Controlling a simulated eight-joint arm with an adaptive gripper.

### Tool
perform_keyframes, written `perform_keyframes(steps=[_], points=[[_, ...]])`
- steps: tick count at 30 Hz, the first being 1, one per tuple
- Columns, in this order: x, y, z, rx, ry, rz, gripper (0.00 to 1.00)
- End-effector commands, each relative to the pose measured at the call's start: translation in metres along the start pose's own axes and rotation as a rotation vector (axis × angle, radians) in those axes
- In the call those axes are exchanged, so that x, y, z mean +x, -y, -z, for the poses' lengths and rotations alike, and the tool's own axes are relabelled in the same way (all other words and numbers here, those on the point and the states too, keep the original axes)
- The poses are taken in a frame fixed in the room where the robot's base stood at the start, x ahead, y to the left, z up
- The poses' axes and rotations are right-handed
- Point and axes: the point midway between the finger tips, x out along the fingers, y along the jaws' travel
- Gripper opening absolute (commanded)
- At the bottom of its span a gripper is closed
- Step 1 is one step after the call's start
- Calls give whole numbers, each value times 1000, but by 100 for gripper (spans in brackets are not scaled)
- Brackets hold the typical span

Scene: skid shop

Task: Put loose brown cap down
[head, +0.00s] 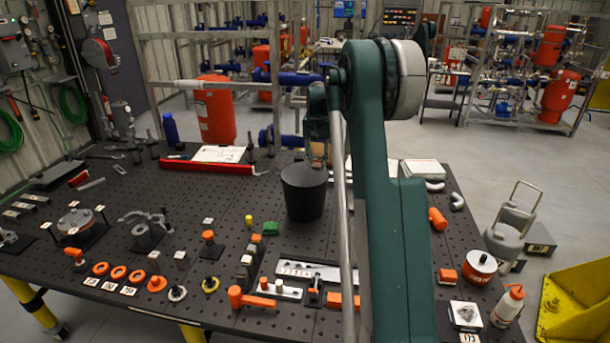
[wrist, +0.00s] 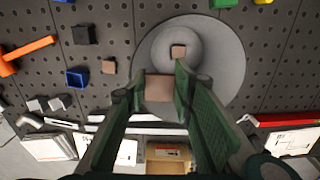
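A brown cap (wrist: 160,88) sits between the fingertips of my gripper (wrist: 161,84) in the wrist view, and the fingers appear closed on its sides. In the head view my gripper (head: 317,143) points down just above a dark round bin (head: 303,192), its lower part partly hidden by the bin's rim and my arm. In the wrist view the bin (wrist: 213,82) lies under the held cap. A second small brown piece (wrist: 178,51) shows inside the bin. Another brown piece (wrist: 108,66) lies on the table outside the bin.
The perforated dark table (head: 120,205) carries many parts. A green block (head: 270,228) and grey plate (head: 310,272) are in front. A blue open piece (wrist: 77,77) and black block (wrist: 84,35) lie beside the bin.

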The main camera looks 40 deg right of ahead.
Motion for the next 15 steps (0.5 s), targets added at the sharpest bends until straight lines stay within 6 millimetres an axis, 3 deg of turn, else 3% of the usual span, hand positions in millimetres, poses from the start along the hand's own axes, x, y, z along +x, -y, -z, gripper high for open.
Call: perform_keyframes(steps=[8, 15], points=[[1, 22, 16, -21, 0, 0, 20], [40, 20, 15, -19, 0, 0, 20]])
